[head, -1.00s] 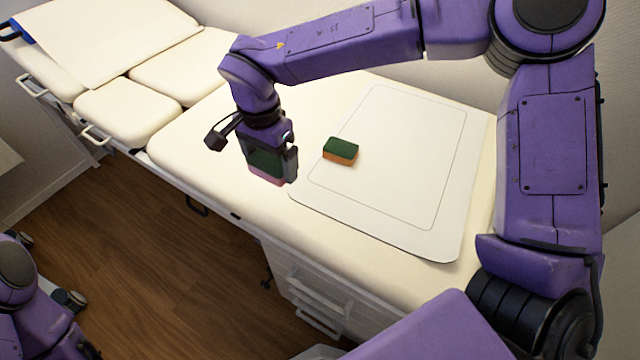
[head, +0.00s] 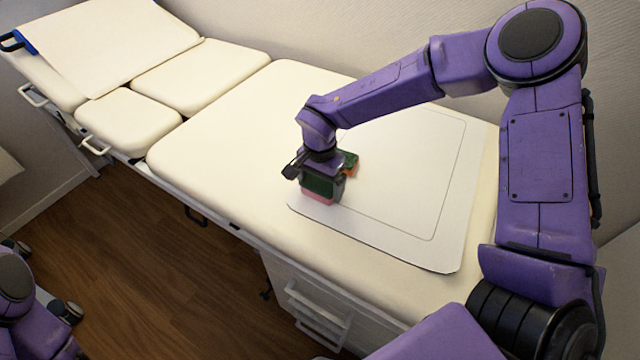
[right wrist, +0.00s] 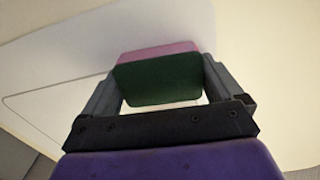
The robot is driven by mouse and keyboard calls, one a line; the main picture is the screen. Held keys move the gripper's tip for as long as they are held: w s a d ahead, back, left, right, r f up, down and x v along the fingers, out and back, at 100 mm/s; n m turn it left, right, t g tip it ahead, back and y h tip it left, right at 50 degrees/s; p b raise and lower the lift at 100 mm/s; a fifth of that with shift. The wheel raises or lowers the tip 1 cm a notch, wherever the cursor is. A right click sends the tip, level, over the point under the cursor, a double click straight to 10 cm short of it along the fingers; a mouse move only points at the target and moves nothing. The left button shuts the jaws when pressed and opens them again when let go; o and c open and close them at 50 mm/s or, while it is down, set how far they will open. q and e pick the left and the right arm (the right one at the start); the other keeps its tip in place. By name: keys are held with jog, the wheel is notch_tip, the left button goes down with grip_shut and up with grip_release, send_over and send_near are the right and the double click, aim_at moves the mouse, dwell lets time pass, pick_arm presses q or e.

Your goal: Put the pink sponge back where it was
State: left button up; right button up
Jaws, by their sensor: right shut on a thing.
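The pink sponge (head: 318,198), with a dark green side, is held in my right gripper (head: 322,188), which is shut on it. In the right wrist view the sponge's pink part (right wrist: 158,52) and green face show between the two fingers. In the head view it is over the left edge of the white mat (head: 400,240); I cannot tell whether it touches the mat. An orange sponge with a green top (head: 351,164) lies on the mat just behind and right of the gripper, partly hidden by it. My left gripper is not in view.
The mat lies on a cream padded couch (head: 215,150) and has a thin outlined border. Most of the mat to the right is clear. A white sheet (head: 110,40) covers the couch's far left end. A wall stands behind the couch.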

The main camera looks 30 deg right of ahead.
aim_at(320, 184)
jog(key=shift+s, duration=0.1)
jog(key=o, duration=0.6)
jog(key=shift+f, duration=0.1)
notch_tip(320, 184, up, 12)
jog(key=shift+r+p, duration=0.25)
jog(key=shift+p, duration=0.55)
